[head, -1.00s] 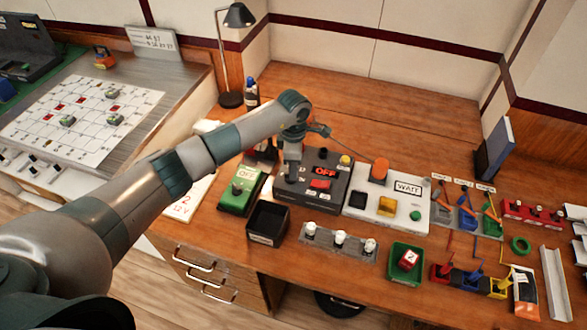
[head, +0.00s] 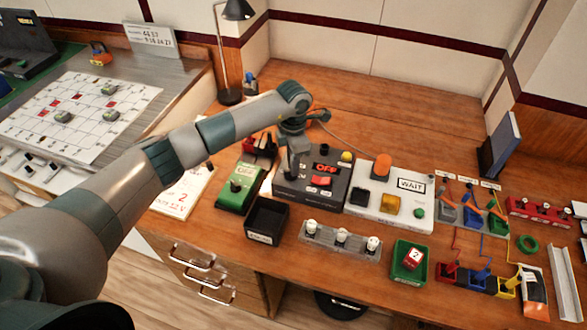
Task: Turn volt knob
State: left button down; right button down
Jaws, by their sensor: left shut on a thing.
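The dark grey control box (head: 333,187) stands on the wooden desk, with a red OFF display (head: 324,166), a red switch (head: 320,181) and a yellow button (head: 347,156) on its top. My left gripper (head: 291,176) points down over the left part of this box. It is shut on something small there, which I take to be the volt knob. The knob itself is hidden by the fingers, so its pointer and setting cannot be seen. My right gripper is not in view.
A white WAIT panel (head: 405,213) with an orange knob (head: 382,164) adjoins on the right. A green box (head: 239,192) and a black open bin (head: 266,219) stand close on the left. A grey switch strip (head: 340,245) lies in front.

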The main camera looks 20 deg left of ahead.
pick_arm(q)
jog(key=n+b, duration=0.1)
jog(key=n, duration=0.1)
jog(key=shift+w+a+f+n, duration=0.1)
jog(key=shift+n, duration=0.2)
jog(key=shift+n+b, duration=0.8)
jog(key=shift+n, duration=0.4)
jog(key=c, duration=1.8)
grip_release()
jog(key=shift+r, duration=0.25)
